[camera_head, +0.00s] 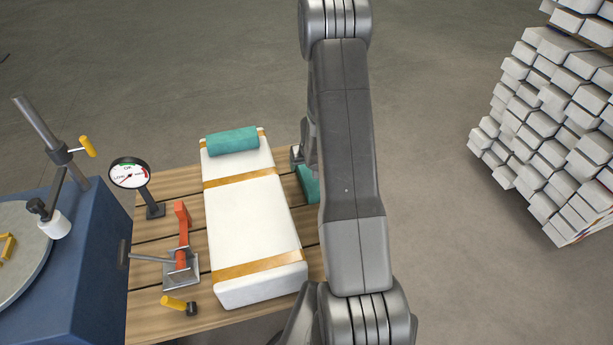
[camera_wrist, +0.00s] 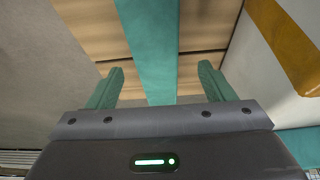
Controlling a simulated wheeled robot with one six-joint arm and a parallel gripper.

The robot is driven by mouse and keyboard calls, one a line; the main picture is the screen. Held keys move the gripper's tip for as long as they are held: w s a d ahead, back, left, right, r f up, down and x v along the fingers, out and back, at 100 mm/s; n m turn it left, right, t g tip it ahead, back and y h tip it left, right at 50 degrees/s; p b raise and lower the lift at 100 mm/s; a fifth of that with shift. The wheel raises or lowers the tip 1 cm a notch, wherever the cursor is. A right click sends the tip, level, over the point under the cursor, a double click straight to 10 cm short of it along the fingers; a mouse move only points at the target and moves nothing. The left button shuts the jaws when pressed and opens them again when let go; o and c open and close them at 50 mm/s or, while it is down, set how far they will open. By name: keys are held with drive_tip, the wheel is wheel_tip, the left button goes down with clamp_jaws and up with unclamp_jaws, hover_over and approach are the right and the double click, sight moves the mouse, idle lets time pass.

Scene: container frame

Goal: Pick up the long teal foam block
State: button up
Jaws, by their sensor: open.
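The long teal foam block (camera_wrist: 150,45) lies on the wooden slats and runs up the middle of the wrist view, between my two fingers. In the head view only a piece of the block (camera_head: 308,183) shows, right of the white package; my arm hides the rest. My gripper (camera_wrist: 160,72) is open, with one green finger on each side of the block and gaps to both sides. I cannot tell how far the fingertips are above the slats. In the head view my arm mostly hides the gripper.
A white package (camera_head: 248,225) with tan bands stands close beside the block, with a shorter teal piece (camera_head: 232,141) on top. A red clamp (camera_head: 182,235), a gauge (camera_head: 130,174) and a blue machine (camera_head: 85,270) stand left. Stacked white blocks (camera_head: 560,120) stand far right.

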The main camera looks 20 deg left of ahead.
sight(306, 167)
drive_tip(key=x, duration=0.1)
drive_tip(key=b+x, duration=0.1)
drive_tip(key=x, duration=0.1)
drive_tip(key=b+x, duration=0.1)
drive_tip(key=x, duration=0.1)
drive_tip(key=shift+w+f, duration=0.1)
drive_tip(key=shift+w, duration=0.3)
drive_tip(key=c, duration=1)
